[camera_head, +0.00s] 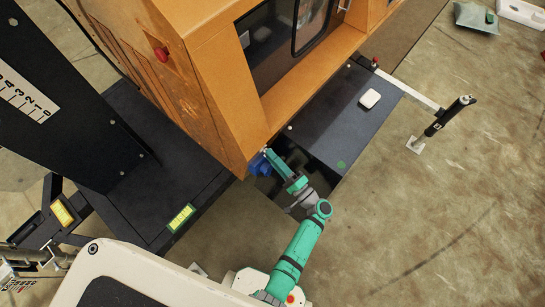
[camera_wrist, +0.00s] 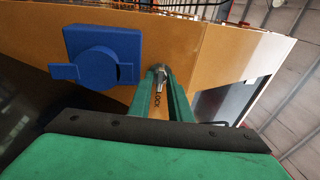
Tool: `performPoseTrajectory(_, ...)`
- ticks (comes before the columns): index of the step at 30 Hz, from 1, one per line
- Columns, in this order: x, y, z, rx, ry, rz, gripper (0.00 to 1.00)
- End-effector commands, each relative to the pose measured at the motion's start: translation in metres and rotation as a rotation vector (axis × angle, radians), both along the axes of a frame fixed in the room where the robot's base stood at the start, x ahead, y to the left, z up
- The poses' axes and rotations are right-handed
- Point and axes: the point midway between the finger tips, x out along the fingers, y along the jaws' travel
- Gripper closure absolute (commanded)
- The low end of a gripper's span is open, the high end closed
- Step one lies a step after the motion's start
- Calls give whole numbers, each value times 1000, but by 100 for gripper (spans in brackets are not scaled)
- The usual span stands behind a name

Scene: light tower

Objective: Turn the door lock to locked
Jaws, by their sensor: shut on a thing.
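The door lock (camera_wrist: 159,71) is a small grey metal knob on the orange cabin wall, seen in the wrist view. A label reading "LOCK" shows just below it, between my fingers. My gripper (camera_wrist: 162,82) has its green fingers closed around the knob. In the head view my gripper (camera_head: 268,153) reaches the lower corner of the orange cabin, and the lock itself is too small and covered there to make out. Its exact turn angle cannot be told.
A blue latch-like block (camera_wrist: 103,55) sits on the wall just left of the lock; it also shows in the head view (camera_head: 259,166). The orange cabin (camera_head: 222,100) has a large window. Open floor lies to the right.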

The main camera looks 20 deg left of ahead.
Motion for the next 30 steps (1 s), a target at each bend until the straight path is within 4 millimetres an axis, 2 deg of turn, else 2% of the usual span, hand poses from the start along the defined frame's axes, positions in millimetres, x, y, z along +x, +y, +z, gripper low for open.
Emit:
performPoseTrajectory(2,0,-1,-1,-1,2,-3,100)
performPoseTrajectory(3,0,-1,-1,-1,2,-3,75)
performPoseTrajectory(4,0,-1,-1,0,2,-3,73)
performPoseTrajectory(12,0,-1,-1,-1,1,-1,73)
performPoseTrajectory(16,-3,-7,-2,-1,1,-3,73)
performPoseTrajectory(30,-39,-77,-19,-1,1,-5,73)
